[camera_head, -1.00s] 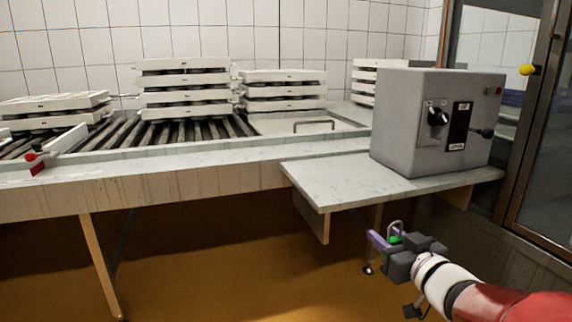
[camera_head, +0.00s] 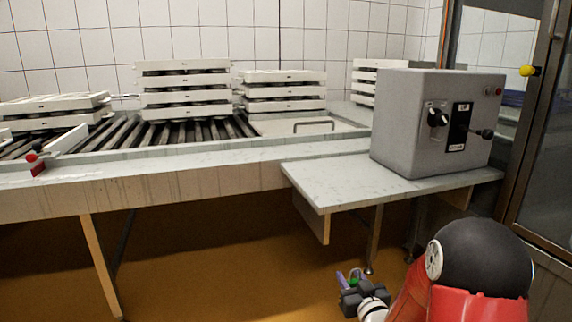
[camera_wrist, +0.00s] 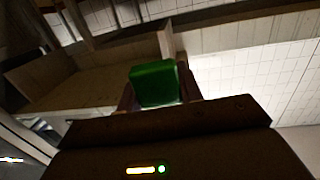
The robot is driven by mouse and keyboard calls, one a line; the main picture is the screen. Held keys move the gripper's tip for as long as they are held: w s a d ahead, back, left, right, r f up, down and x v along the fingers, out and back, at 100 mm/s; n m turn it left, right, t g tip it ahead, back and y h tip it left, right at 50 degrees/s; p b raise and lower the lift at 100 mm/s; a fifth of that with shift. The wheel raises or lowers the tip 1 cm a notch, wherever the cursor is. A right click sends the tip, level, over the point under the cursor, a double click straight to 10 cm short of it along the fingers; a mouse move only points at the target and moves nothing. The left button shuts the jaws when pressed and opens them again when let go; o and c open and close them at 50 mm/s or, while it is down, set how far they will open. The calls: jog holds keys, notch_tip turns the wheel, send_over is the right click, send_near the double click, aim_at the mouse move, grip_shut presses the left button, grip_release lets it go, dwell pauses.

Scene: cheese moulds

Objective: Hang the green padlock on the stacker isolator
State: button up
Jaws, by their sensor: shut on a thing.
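The green padlock (camera_wrist: 154,84) is between the fingers of my gripper (camera_wrist: 158,98) in the wrist view, its body facing the camera. In the head view my gripper (camera_head: 352,280) is low at the bottom, below and in front of the small side table, shut on the padlock, of which a small green patch (camera_head: 354,281) shows. A grey control box (camera_head: 405,125) stands on the side table, with black rotary knobs (camera_head: 437,117), a dark panel and a lever (camera_head: 482,134) on its front. No label names the stacker isolator legibly. The gripper is well apart from the box.
The side table (camera_head: 335,183) has bare room left of the box. A roller conveyor (camera_head: 200,131) with stacked white moulds (camera_head: 185,95) runs along the tiled wall. A red-handled item (camera_head: 37,168) lies at far left. A glass door with a yellow knob (camera_head: 530,71) is at right.

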notch_tip(320, 180, down, 14)
jog(key=s+a+m+h, duration=0.1)
jog(key=m+h, duration=0.1)
jog(key=h, duration=0.1)
jog(key=shift+s+a+f+h, duration=0.2)
jog(key=shift+s+h, duration=0.1)
jog(key=shift+s, duration=0.1)
jog(key=shift+r, duration=0.15)
